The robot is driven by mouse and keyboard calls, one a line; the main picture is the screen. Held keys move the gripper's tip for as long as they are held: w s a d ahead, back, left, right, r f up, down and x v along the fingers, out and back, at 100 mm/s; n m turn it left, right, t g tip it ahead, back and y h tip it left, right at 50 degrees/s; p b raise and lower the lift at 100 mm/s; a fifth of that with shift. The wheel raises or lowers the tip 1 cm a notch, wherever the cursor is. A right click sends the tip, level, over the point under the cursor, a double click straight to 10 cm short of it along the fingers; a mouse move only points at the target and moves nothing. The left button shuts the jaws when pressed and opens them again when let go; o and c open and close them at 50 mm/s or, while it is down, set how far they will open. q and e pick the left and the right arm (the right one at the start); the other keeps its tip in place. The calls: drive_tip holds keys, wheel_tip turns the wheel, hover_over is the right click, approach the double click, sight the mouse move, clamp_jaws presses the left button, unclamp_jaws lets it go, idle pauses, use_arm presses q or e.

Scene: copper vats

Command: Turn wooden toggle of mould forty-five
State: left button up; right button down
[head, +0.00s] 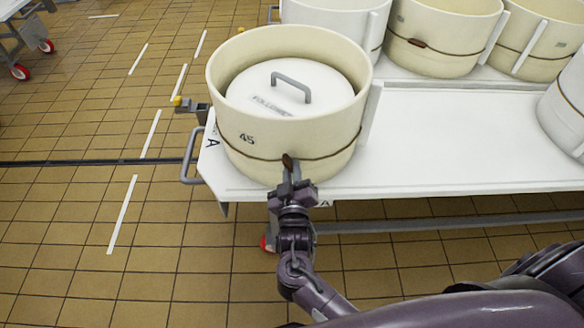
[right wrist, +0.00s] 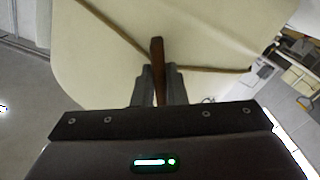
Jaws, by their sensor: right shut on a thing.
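Mould forty-five (head: 232,150) is a round cream tub with "45" on its side, standing on the left end of the white table. A cord runs around it, and a wooden toggle (head: 288,162) sits on the cord at the front. In the right wrist view the toggle (right wrist: 158,68) stands nearly upright, with the cord leading away on both sides. My right gripper (head: 291,178) is shut on the toggle; its fingers (right wrist: 159,85) hide the lower part. A white lid with a grey handle (head: 292,84) lies inside the mould. My left gripper is not in view.
The white table (head: 450,135) has bare room right of the mould. Several other cream moulds (head: 440,38) stand behind and at the right edge (head: 566,110). A grey handle (head: 190,160) juts from the table's left end. Tiled floor lies open at left.

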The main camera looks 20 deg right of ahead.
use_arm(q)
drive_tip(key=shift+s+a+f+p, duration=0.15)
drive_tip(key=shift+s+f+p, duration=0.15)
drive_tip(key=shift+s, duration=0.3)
use_arm(e)
drive_tip(key=m, duration=0.5)
drive_tip(key=shift+m, duration=0.4)
drive_tip(key=c, duration=1.5)
unclamp_jaws()
drive_tip(key=shift+o, duration=0.2)
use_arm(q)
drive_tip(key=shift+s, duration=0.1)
